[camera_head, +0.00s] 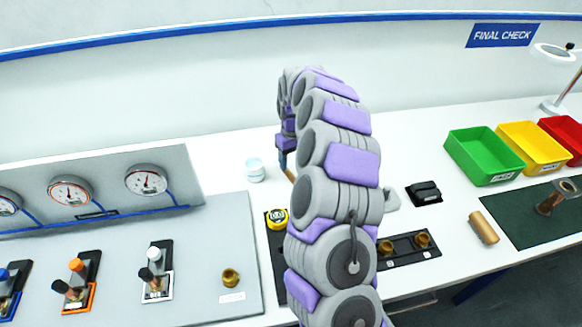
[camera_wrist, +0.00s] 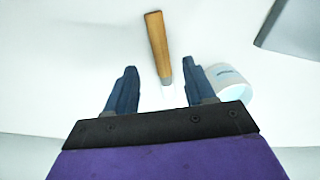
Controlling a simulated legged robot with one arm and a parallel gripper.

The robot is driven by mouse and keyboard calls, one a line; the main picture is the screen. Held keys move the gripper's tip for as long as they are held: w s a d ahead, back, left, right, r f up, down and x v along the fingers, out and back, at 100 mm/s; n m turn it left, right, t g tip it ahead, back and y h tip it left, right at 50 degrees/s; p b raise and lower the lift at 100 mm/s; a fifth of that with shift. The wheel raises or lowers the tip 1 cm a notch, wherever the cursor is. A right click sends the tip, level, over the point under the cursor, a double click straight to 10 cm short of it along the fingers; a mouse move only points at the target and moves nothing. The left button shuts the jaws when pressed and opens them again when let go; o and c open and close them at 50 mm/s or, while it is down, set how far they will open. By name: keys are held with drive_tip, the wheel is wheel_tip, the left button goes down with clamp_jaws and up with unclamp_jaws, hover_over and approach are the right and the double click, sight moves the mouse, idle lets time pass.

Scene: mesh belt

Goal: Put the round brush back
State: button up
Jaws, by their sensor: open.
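A slim wooden handle (camera_wrist: 157,45) with a grey metal end, which looks like the round brush, shows in the wrist view. Its metal end reaches between the fingers of my gripper (camera_wrist: 163,70), which is open, with a gap on both sides. I cannot make out bristles on the pale surface. In the head view my gripper (camera_head: 283,158) is low over the back of the table, partly hidden by my arm. A bit of the wooden handle (camera_head: 290,175) shows beside it. A small white cup (camera_wrist: 228,82) with a blue label is close to the right finger; it also shows in the head view (camera_head: 255,171).
A gauge panel (camera_head: 100,190) with valves stands at left. A yellow tape measure (camera_head: 276,218) and a black tray with brass fittings (camera_head: 408,246) are near my arm. A black case (camera_head: 424,192), brown roll (camera_head: 483,228), green bin (camera_head: 484,153) and green mat (camera_head: 520,229) are at right.

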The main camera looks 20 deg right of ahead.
wheel_tip(320, 180, up, 12)
drive_tip(key=p, duration=0.2)
drive_tip(key=shift+w+d, duration=0.15)
drive_tip(key=shift+d, duration=0.1)
drive_tip(key=shift+r, duration=0.1)
idle(0.3)
drive_tip(key=s+a+r+n, duration=0.1)
drive_tip(key=s+a+r, duration=0.3)
drive_tip(key=s+a, duration=0.3)
drive_tip(key=s+a+r, duration=0.4)
drive_tip(key=s+a, duration=0.1)
drive_tip(key=s, duration=0.4)
drive_tip(key=s+f+m, duration=0.1)
drive_tip(key=s+f, duration=0.1)
drive_tip(key=s, duration=1.2)
drive_tip(key=s+a+f+m+g, duration=0.1)
drive_tip(key=s+f, duration=0.1)
drive_tip(key=s, duration=1.1)
drive_tip(key=shift+s+a+f+m+g, duration=0.25)
drive_tip(key=shift+s+f+m+g, duration=0.05)
drive_tip(key=shift+s+f+m, duration=0.1)
